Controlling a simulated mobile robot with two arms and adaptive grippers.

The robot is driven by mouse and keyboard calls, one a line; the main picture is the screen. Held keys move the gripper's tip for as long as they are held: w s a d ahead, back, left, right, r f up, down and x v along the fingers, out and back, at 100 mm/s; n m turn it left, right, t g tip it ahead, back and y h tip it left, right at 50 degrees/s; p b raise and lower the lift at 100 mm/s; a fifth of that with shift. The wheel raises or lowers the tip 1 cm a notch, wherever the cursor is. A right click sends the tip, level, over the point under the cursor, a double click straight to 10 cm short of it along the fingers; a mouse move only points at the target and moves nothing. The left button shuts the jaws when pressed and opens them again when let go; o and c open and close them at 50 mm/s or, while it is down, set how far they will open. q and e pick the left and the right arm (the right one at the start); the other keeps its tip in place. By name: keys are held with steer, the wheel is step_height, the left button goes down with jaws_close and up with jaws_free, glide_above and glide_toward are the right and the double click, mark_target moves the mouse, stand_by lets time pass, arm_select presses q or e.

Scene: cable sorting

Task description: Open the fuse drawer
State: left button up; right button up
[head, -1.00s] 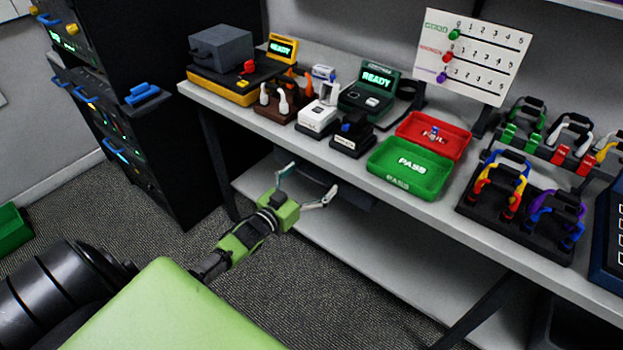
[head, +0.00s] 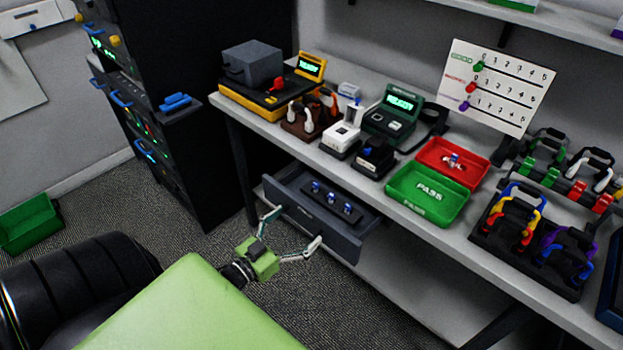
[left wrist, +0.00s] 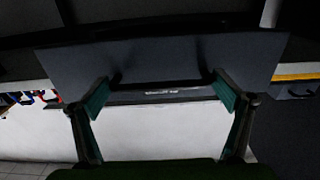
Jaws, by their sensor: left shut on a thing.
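The fuse drawer (head: 345,243) is a dark grey drawer under the bench, pulled out, with its inside showing. Several small blue-and-white fuses (head: 331,199) stand in a dark holder inside it. My left gripper (head: 295,227) is at the drawer's front, its two fingers spread wide along the handle and shut on it. In the left wrist view the drawer front (left wrist: 190,58) fills the upper middle, and the fingers of my left gripper (left wrist: 160,92) sit at both ends of the handle (left wrist: 150,97). My right gripper is not in view.
The bench top (head: 235,108) above carries a green PASS tray (head: 427,193), a red FAIL tray (head: 452,160), testers and cable racks. A black equipment rack (head: 215,130) stands left of the drawer. Open floor lies in front, with a green bin (head: 30,222) at far left.

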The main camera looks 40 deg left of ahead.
arm_select(q)
steer(key=shift+s+p, duration=0.35)
steer(key=shift+s, duration=1.6)
steer(key=o, duration=1.3)
steer(key=s+a, duration=0.1)
steer(key=s, duration=1.1)
